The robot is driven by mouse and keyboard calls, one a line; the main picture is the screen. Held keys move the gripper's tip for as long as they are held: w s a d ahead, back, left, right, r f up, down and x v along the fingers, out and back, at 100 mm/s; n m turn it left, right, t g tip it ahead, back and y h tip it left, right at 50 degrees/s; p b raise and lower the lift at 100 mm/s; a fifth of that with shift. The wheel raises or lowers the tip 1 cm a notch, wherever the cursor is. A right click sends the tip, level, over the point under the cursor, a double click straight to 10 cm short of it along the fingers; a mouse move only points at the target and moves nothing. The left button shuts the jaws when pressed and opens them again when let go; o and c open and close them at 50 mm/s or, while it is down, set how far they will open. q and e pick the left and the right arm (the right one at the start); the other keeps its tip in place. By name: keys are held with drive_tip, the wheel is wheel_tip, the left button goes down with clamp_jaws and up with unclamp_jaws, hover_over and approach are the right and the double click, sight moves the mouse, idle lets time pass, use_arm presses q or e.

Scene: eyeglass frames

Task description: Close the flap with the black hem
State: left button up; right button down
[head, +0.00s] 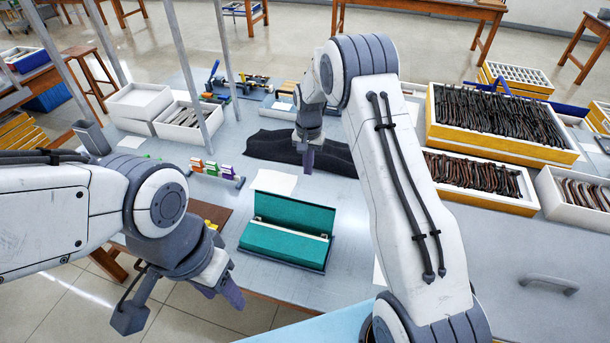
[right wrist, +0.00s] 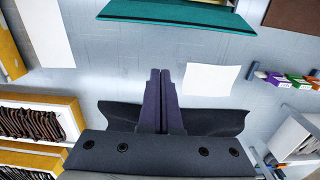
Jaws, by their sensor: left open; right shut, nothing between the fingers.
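A teal case (head: 284,243) lies on the table in the middle of the head view. Its dark green rear flap (head: 295,213) stands raised, and a pale strip shows between that flap and the teal front part. A dark edge shows at its right end; I cannot make out which flap has the black hem. The case's teal edge also shows at the top of the right wrist view (right wrist: 180,16). My left gripper (head: 232,294) is open and empty, left of and nearer than the case. My right gripper (head: 307,160) is shut and empty, beyond the case, above a black cloth.
The black cloth (head: 262,147) lies behind the case, with a white sheet (head: 274,182) between them. Colored clips on a rack (head: 215,172) stand to the left. Trays of eyeglass frames (head: 490,118) fill the right side. The table around the case's front is clear.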

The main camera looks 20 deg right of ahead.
sight(293, 210)
drive_tip(key=s+a+f+p, duration=0.2)
drive_tip(key=s+f+p, duration=0.1)
drive_tip(key=f+p, duration=0.2)
wheel_tip(293, 210, down, 2)
drive_tip(key=shift+s+a+f, duration=0.15)
drive_tip(key=shift+s+f, duration=0.05)
drive_tip(key=shift+a, duration=0.1)
idle(0.3)
